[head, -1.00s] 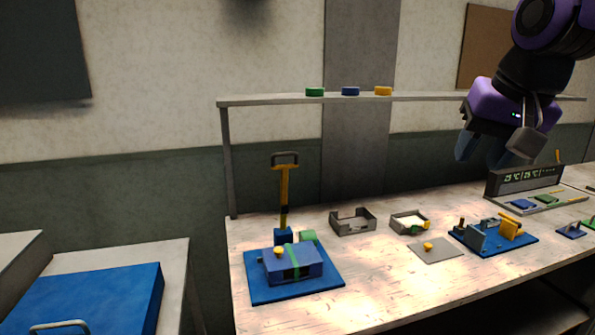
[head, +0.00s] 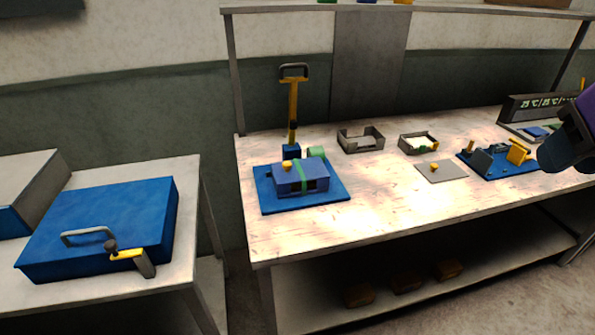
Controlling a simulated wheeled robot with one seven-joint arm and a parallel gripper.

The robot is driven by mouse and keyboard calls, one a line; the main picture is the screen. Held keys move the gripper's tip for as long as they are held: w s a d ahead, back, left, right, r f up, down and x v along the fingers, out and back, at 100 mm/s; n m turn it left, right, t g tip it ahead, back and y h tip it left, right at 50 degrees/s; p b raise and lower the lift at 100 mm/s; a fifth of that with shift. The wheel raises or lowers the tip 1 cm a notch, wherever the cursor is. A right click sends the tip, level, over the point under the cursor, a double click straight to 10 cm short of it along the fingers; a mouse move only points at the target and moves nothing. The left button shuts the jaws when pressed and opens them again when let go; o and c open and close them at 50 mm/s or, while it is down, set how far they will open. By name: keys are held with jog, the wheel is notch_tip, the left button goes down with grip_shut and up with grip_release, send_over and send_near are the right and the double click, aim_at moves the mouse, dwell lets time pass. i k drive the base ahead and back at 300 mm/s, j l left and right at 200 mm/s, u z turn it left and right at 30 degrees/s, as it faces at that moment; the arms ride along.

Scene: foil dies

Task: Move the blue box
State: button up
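Two blue things could be the blue box. A large flat blue box (head: 110,215) with a grey handle and a yellow-and-grey latch lies on the left table. A smaller blue box (head: 288,182) with a green band and a yellow knob sits on a blue base plate (head: 330,197) at the left of the workbench. Part of my gripper or wrist (head: 570,138), dark with purple, shows at the right edge, well apart from both. Its fingertips are not clear.
A yellow upright lever (head: 293,105) stands behind the smaller box. Grey trays (head: 360,143), a grey plate (head: 450,176) and a blue fixture (head: 495,165) stand to its right. The bench front is clear. A gap separates the two tables.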

aim_at(283, 191)
jog(key=i+j+u, duration=0.15)
jog(key=i+u, duration=0.75)
jog(key=k, duration=0.1)
